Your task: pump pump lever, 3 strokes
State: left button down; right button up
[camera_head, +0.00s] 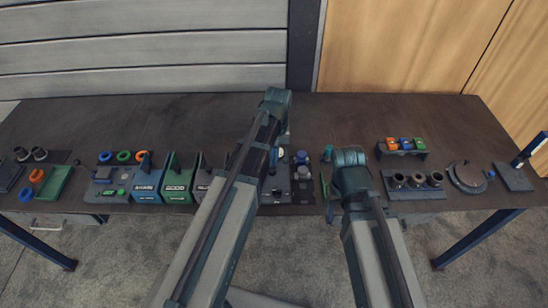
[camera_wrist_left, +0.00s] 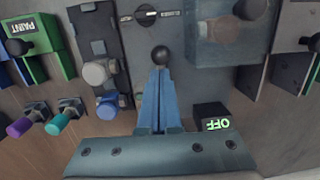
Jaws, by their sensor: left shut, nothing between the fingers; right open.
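My left gripper (camera_wrist_left: 160,75) is shut with nothing between its blue fingers. In the left wrist view its tips are just short of a black ball knob (camera_wrist_left: 161,55) on a grey panel (camera_wrist_left: 150,35). I cannot tell whether they touch it, or whether this knob is the pump lever's. In the head view my left arm largely covers this gripper (camera_head: 273,157) and the panel. A blue-handled lever (camera_head: 529,149) leans up over a dark plate (camera_head: 514,177) at the far right, away from both grippers. My right gripper (camera_head: 347,185) is open; its fingers are mostly hidden.
A lit OFF sign (camera_wrist_left: 216,124) stands beside the left fingers. Green and blue labelled boxes (camera_head: 180,185) stand left of my left arm. A rack of dark cups (camera_head: 417,181) and a round flanged piece (camera_head: 467,176) are to the right. The table's back strip is clear.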

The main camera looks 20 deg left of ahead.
aim_at(274, 171)
pick_arm(q)
jog(key=shift+s+d+f+t+y, duration=0.1)
jog(key=shift+s+f+t+y, duration=0.2)
jog(key=shift+s+t, duration=0.45)
jog(key=shift+s+d+f+t+b, duration=0.15)
jog(key=shift+s+f+t+b, duration=0.4)
jog(key=shift+b, duration=0.35)
jog(key=shift+f, duration=0.2)
jog(key=shift+d+f+t+b, duration=0.15)
jog(key=shift+f+t+b, duration=0.05)
jog(key=shift+t+b, duration=0.25)
jog(key=shift+s, duration=0.1)
